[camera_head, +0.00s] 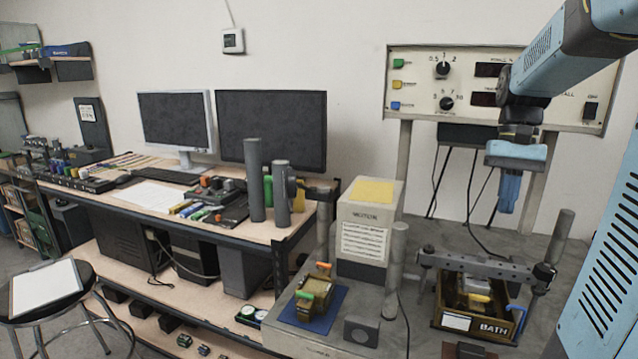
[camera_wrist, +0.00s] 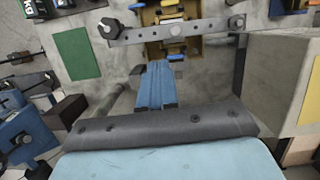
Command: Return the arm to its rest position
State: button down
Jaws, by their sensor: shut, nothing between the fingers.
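My arm reaches in from the upper right in the head view. My gripper (camera_head: 508,205) points straight down, with its blue fingers together and nothing between them. It hangs in the air in front of the control panel (camera_head: 425,80), above and behind the grey cross bar (camera_head: 480,265) over the bath tray (camera_head: 507,343). In the wrist view my gripper (camera_wrist: 158,68) shows its closed blue fingers, with the cross bar (camera_wrist: 200,30) beyond the tips. I see no contact between the gripper and the bar.
A motor box (camera_head: 365,218) with a yellow top stands left of the bath tray. A device with orange and green levers (camera_head: 312,295) sits on a blue mat (camera_head: 335,300). Grey posts (camera_head: 562,237) rise beside the tray. Monitors (camera_head: 270,130) stand on the left desk.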

jog(key=s+a+f+n+t+h, duration=0.1)
jog(key=s+a+n+t, duration=0.3)
jog(key=s+a+t, duration=0.4)
jog(key=shift+s+a+f, duration=0.6)
jog(key=shift+s+a, duration=1.1)
jog(key=shift+a, duration=1.3)
